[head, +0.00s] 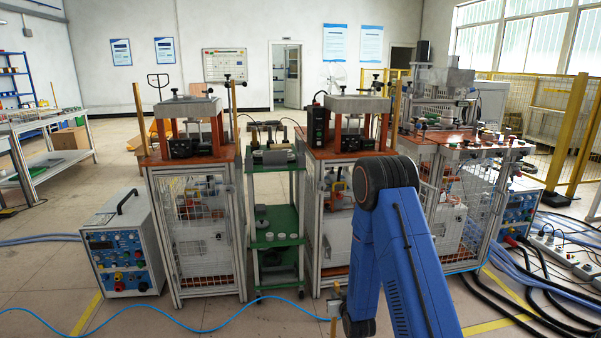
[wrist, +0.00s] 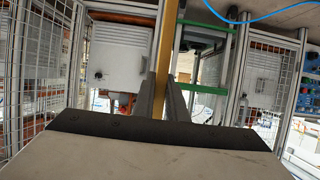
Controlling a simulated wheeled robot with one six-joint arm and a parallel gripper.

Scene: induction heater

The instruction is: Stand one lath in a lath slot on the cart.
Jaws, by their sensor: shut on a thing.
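A pale wooden lath (wrist: 168,42) runs from the top edge of the wrist view down between the fingers of my gripper (wrist: 166,88), which is shut on it. In the head view my blue arm hides most of the gripper; a short light piece (head: 333,312) beside it looks like part of the lath. Other laths stand upright on the caged carts: one at the left cart's left side (head: 140,118), one at its right (head: 234,116), and one at the middle cart's right (head: 396,112). I cannot make out the slots themselves.
The left caged cart (head: 202,280) and middle caged cart (head: 318,240) flank a green trolley (head: 272,240). A power unit (head: 128,248) stands at the left. A blue hose (head: 210,329) crosses the floor in front. Thick cables lie at the right. Floor at the lower left is mostly clear.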

